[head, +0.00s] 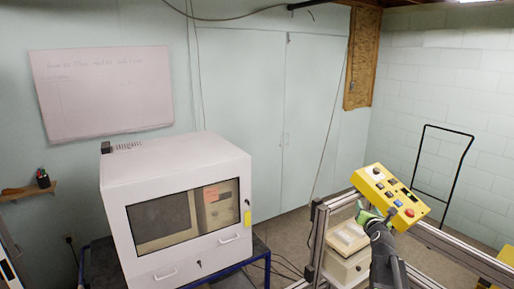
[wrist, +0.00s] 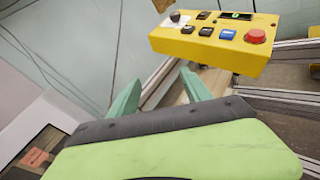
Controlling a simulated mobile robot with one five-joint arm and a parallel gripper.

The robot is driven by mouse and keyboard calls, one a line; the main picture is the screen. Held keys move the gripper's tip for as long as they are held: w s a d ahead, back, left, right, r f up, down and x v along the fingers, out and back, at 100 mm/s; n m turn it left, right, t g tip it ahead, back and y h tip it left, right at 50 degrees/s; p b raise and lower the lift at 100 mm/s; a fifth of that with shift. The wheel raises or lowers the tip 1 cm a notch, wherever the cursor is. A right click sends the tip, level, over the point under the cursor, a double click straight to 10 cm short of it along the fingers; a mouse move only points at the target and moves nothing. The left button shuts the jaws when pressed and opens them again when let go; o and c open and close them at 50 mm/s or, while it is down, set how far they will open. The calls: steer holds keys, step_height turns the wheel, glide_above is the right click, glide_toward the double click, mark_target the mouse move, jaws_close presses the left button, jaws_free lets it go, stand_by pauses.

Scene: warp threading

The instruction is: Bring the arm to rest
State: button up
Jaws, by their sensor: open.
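My gripper (wrist: 160,92) has two pale green fingers, spread apart with nothing between them in the wrist view. In the head view, my dark arm rises at the lower right and my gripper (head: 369,212) is just left of and below a yellow control box (head: 390,196). The box has coloured buttons, a red knob and a small display. It also shows in the wrist view (wrist: 205,45), beyond the fingertips at the upper right. I cannot tell whether the gripper touches the box.
A white cabinet machine (head: 175,180) with a dark window stands on a blue cart at left. An aluminium frame (head: 318,240) runs along the lower right, with a beige unit (head: 346,262) beside it. A black hoop handle (head: 470,145) stands at right. Whiteboard (head: 103,90) hangs behind.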

steer(key=s+a+f+n+g+y+b, duration=0.3)
steer(key=a+f+n+b, duration=0.2)
steer(key=a+f+n, duration=0.55)
steer(key=s+a+f+n+g+y+b, duration=0.3)
steer(key=a+f+n+b, duration=0.3)
steer(key=a+f, duration=0.85)
steer(key=s+a+f+n+g+b, duration=0.1)
steer(key=s+a+f+n+g, duration=0.35)
steer(key=s+n, duration=0.35)
steer(key=s+d+f+n+g+h, duration=0.1)
steer(key=s+d+f+n+g, duration=0.1)
steer(key=s+n, duration=0.4)
steer(key=s+d+f+n+g+h, duration=0.1)
steer(key=s+d+f+n+g, duration=0.1)
steer(key=s+n, duration=0.5)
steer(key=n+g, duration=0.1)
steer(key=n, duration=0.3)
steer(key=shift+f, duration=0.2)
steer(key=shift+n+g, duration=0.25)
